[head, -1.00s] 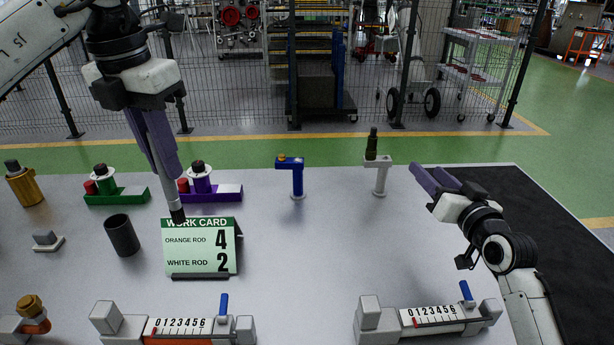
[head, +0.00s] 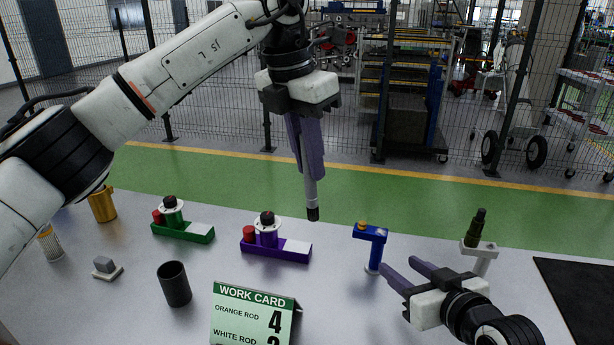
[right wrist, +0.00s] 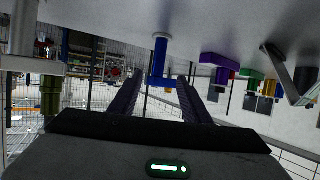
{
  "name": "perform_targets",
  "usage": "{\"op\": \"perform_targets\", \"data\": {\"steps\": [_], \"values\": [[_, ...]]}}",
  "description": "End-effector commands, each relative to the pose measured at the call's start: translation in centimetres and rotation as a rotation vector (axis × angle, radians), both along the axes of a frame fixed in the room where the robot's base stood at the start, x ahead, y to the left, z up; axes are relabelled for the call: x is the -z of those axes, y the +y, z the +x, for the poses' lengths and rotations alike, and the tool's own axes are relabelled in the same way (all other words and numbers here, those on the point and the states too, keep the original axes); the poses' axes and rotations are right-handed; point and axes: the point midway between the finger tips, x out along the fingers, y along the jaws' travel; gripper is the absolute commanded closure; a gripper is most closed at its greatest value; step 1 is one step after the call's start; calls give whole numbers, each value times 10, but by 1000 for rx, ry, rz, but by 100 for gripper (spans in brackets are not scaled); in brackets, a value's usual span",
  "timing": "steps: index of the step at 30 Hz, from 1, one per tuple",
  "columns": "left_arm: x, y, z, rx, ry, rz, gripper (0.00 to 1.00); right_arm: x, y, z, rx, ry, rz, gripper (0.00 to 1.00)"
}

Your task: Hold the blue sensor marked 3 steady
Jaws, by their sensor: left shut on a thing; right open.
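The blue sensor (head: 374,250) stands upright on the table, an L-shaped post with a yellow piece on top. I can read no 3 on it. My right gripper (head: 402,266) is open and empty, just right of the blue post and apart from it. In the upside-down right wrist view the blue sensor (right wrist: 160,55) shows between the two open fingers (right wrist: 157,82). My left gripper (head: 306,172) is shut on a grey rod (head: 311,190) with a dark tip. The rod hangs nearly upright, left of the blue sensor, its tip apart from it.
A white stand (head: 482,257) with a dark green piece (head: 475,228) is close behind the right gripper. A purple fixture (head: 275,250), a green fixture (head: 183,229), a dark cup (head: 174,284) and the work card (head: 252,316) stand to the left. A wire fence is behind.

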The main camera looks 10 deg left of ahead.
Motion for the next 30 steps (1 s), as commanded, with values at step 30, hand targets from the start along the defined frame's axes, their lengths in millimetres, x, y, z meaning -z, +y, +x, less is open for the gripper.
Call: {"op": "perform_targets", "data": {"steps": [30], "values": [[-18,-109,71,204,-224,-145,100,34,39,73,2,2,2,57]]}}
